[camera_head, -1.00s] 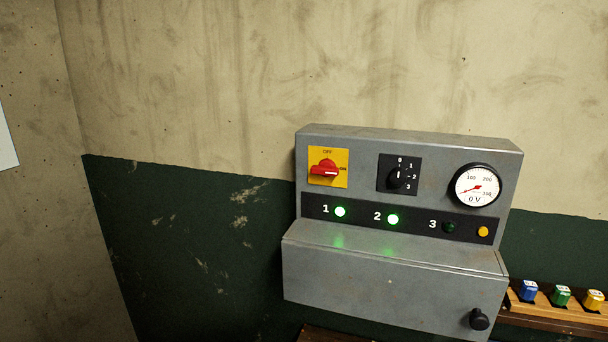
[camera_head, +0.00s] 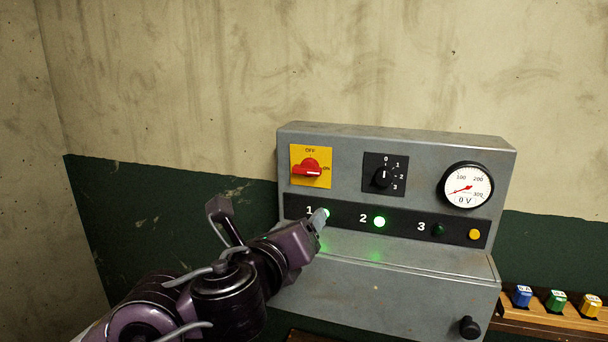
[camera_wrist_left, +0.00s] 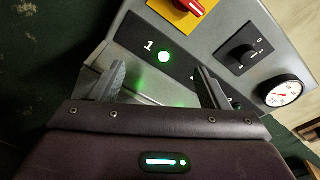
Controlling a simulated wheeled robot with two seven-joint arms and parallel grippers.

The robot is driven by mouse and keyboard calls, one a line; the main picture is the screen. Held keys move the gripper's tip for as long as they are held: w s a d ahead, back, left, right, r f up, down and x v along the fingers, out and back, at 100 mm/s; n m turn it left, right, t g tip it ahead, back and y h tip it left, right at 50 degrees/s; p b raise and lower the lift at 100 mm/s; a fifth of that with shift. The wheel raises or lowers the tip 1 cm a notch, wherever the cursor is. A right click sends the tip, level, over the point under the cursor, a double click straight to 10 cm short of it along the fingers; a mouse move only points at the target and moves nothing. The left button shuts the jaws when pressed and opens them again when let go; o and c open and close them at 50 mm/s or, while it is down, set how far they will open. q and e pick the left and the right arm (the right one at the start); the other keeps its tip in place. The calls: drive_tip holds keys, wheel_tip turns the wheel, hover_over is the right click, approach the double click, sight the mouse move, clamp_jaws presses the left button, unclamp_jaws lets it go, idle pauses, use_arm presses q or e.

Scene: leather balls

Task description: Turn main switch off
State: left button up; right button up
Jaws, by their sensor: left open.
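The main switch is a red rotary handle (camera_head: 308,170) on a yellow plate (camera_head: 311,181) at the upper left of a grey control box (camera_head: 400,140). Its handle lies horizontal, with the white mark toward ON. In the left wrist view the red handle (camera_wrist_left: 190,6) shows at the top edge, partly cut off. My left gripper (camera_head: 272,210) is below and left of the switch, in front of lamp 1. It is open and empty, with its two fingers spread apart in the left wrist view (camera_wrist_left: 160,85). My right gripper is not in view.
Lamps 1 and 2 (camera_head: 379,221) glow green; lamp 3 (camera_head: 438,230) is dark. A black selector knob (camera_head: 383,176) and a round gauge (camera_head: 466,188) sit right of the switch. Blue, green and yellow pieces stand on a wooden rack (camera_head: 545,314). The wall above is bare.

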sight(305, 171)
use_arm(q)
wheel_tip(305, 171, up, 6)
drive_tip(key=m+t, duration=0.1)
drive_tip(key=m, duration=0.5)
drive_tip(key=x, duration=0.2)
drive_tip(key=p+x, duration=0.1)
drive_tip(key=x, duration=0.2)
drive_tip(key=a+x, duration=0.1)
drive_tip(key=x, duration=0.2)
drive_tip(key=shift+w+d+r, duration=0.1)
drive_tip(key=shift+w+r, duration=0.25)
drive_tip(key=shift+r, duration=0.05)
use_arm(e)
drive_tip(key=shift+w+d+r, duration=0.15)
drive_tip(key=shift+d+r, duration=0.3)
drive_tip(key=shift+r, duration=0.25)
use_arm(q)
drive_tip(key=shift+c, duration=1)
drive_tip(key=c, duration=0.8)
drive_tip(key=shift+o, duration=0.2)
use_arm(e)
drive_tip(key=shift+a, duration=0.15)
use_arm(q)
drive_tip(key=shift+f, duration=0.1)
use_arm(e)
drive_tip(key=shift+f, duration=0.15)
